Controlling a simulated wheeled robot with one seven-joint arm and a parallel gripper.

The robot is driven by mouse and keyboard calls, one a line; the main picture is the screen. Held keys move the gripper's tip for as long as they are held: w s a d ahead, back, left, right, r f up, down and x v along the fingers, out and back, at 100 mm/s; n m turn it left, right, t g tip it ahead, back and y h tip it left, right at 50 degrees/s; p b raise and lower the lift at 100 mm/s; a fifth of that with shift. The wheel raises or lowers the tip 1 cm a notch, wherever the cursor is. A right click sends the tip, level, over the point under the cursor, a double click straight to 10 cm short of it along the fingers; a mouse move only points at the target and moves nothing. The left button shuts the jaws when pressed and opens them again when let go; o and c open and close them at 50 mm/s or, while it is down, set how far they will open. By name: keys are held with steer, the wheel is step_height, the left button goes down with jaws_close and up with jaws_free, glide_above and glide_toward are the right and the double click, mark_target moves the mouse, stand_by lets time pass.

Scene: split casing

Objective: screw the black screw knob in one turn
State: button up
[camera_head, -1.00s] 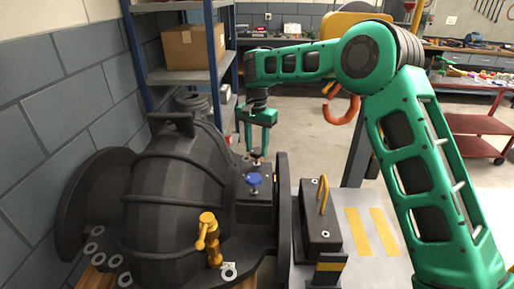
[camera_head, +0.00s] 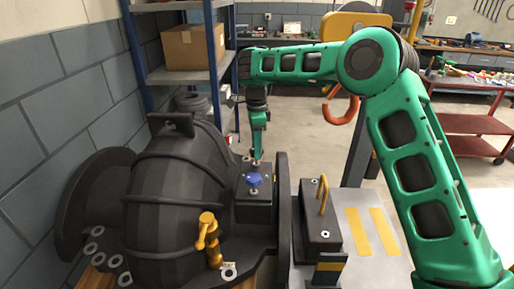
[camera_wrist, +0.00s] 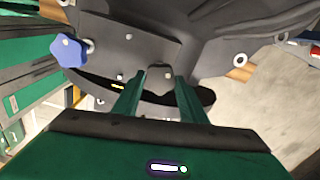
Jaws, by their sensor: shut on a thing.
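The black screw knob (camera_wrist: 160,73) sits between the two fingers of my gripper (camera_wrist: 158,88) in the wrist view, with its top and part of its side visible. My gripper is shut on it. In the head view my gripper (camera_head: 257,155) points down at the back of the small dark block on the casing (camera_head: 170,190), just behind the blue knob (camera_head: 253,181). The black knob is hardly distinguishable there. The blue knob also shows in the wrist view (camera_wrist: 70,50), at upper left, apart from my fingers.
A yellow valve handle (camera_head: 209,238) stands at the casing's front. A dark block with a yellow handle (camera_head: 323,195) stands to the right, past the upright flange (camera_head: 283,215). A blue shelf with a cardboard box (camera_head: 193,46) stands behind.

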steer(key=m, duration=0.3)
steer(key=shift+w+a+r+m, duration=0.15)
steer(key=shift+w+m, duration=0.05)
steer(key=shift+m, duration=0.2)
steer(key=m, duration=0.3)
steer(key=shift+m, duration=0.3)
steer(key=shift+o, duration=0.2)
steer(key=m, duration=1.3)
steer(key=shift+c, duration=0.2)
steer(key=shift+m, duration=1.6)
steer(key=shift+s+a+m, duration=0.1)
steer(key=shift+s+m, duration=0.05)
steer(key=shift+m, duration=0.15)
steer(key=o, duration=1.1)
steer(key=shift+c, duration=0.2)
